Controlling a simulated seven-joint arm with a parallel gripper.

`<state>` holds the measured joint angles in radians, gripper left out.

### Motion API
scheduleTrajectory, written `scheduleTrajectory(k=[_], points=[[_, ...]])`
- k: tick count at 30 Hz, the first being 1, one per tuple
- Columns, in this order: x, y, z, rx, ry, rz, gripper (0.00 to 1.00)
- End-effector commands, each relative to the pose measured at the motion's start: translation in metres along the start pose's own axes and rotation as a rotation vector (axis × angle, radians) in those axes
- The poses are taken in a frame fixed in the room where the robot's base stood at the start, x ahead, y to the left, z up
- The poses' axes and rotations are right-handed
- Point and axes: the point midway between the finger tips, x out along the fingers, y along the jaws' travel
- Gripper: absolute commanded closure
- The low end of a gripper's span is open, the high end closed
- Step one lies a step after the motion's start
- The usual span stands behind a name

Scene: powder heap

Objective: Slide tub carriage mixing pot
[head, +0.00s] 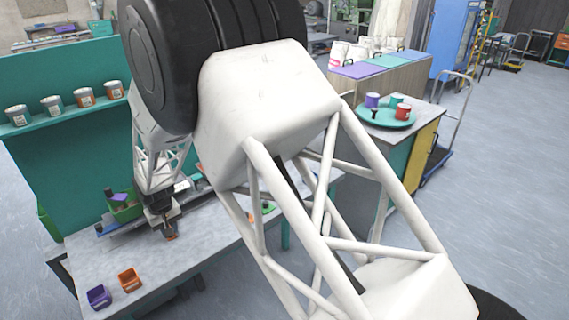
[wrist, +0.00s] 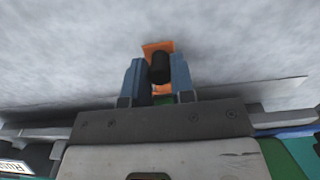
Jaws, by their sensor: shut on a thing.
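A blue rail or bar (head: 112,228) shows by this tub. My arm hides much of the bench, and I cannot make out a mixing pot.
A purple bin (head: 98,297) and an orange bin (head: 130,279) stand at the bench's front left. Several tins line a green shelf (head: 70,117) behind. A teal round tray (head: 387,118) with cups sits on another table at right. Bare bench lies between bins and gripper.

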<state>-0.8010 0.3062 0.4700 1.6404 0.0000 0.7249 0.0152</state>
Motion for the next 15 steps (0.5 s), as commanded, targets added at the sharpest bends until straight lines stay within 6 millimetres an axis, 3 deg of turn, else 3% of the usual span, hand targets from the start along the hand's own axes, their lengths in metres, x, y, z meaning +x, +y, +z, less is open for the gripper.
scheduleTrajectory(k=[15], points=[[-0.001,-0.029,0.0,-0.001,0.001,0.0,0.97]])
